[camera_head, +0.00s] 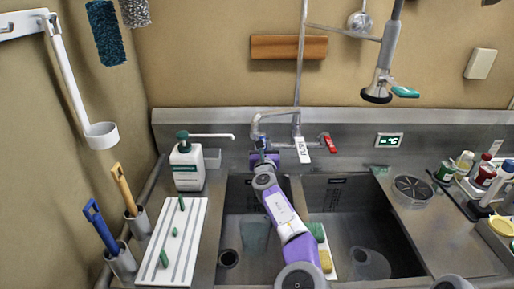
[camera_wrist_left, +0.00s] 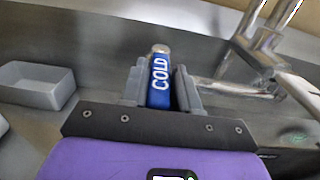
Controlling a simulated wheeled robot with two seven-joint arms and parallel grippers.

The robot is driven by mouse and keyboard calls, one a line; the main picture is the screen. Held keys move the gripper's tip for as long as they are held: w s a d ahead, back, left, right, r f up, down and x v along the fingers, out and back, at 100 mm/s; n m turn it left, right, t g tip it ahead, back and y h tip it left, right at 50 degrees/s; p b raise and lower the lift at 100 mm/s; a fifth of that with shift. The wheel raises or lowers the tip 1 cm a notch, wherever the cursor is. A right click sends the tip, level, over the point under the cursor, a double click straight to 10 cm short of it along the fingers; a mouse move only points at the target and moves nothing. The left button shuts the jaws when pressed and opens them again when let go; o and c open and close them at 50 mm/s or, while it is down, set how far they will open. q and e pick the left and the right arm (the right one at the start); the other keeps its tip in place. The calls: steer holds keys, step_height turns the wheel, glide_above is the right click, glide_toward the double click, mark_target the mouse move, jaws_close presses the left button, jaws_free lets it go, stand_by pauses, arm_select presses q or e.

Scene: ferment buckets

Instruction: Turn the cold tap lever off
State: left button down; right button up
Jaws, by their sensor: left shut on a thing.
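The cold tap lever (camera_wrist_left: 160,82) is a blue handle with white "COLD" lettering and a silver end, seen in the left wrist view. My left gripper (camera_wrist_left: 158,90) is shut on it, with one grey finger on each side. In the head view my left gripper (camera_head: 264,158) is at the left side of the tap (camera_head: 290,118), at the back of the sink. The gripper hides most of the lever there. A red lever (camera_head: 330,146) is on the tap's right side. My right gripper is not in view.
The double sink (camera_head: 345,185) lies below my arm. A soap bottle (camera_head: 187,168) and a grey box (camera_wrist_left: 38,84) stand left of the tap. A spray head (camera_head: 376,93) hangs at the upper right. Several bottles stand at the far right.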

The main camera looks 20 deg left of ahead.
arm_select(q)
steer(key=c, duration=0.9)
jaws_free()
steer(key=shift+d, duration=0.1)
steer(key=v, duration=0.7)
steer(key=shift+s+r, duration=0.1)
steer(key=shift+s, duration=0.15)
